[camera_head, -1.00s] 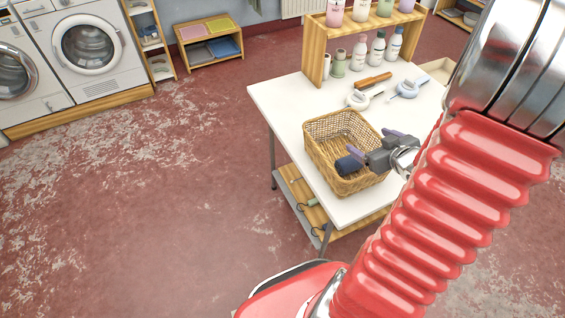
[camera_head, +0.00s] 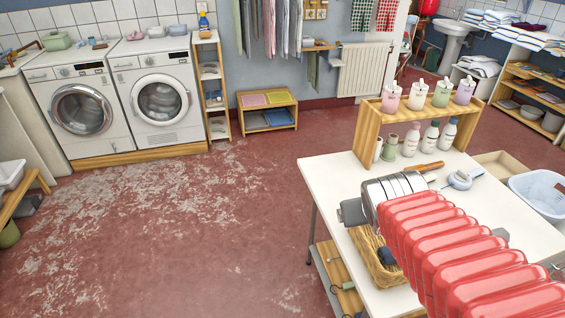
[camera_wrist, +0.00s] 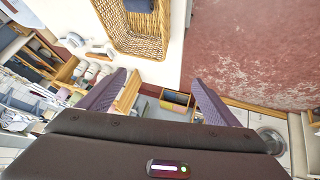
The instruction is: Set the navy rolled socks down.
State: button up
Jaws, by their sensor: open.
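The navy rolled socks (camera_head: 386,256) lie inside the wicker basket (camera_head: 366,262), partly hidden behind my arm in the head view. In the wrist view, the socks (camera_wrist: 138,5) show at the top edge, inside the basket (camera_wrist: 151,45) and cut off by the frame. My gripper (camera_wrist: 157,97) is open, with nothing between its two purple-padded fingers. It is apart from the socks and the basket. In the head view my arm covers much of the basket, and the fingertips cannot be made out.
The basket stands on a white table (camera_head: 330,180). A wooden rack (camera_head: 368,135) with bottles is at its back; a brush (camera_head: 428,167) and a blue-white item (camera_head: 460,180) lie nearby. A blue-white tub (camera_head: 540,195) is at the right. The red floor at left is clear.

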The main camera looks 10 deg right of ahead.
jog(key=s+a+r+y, duration=0.1)
jog(key=s+a, duration=0.3)
jog(key=a, duration=0.3)
jog(key=s+a+r+n+g+y, duration=0.1)
jog(key=s+a+y, duration=0.1)
jog(key=s+a, duration=0.2)
jog(key=a, duration=0.2)
jog(key=shift+s+a+g+y, duration=0.2)
jog(key=shift+a+g+y, duration=0.1)
jog(key=shift+a, duration=0.05)
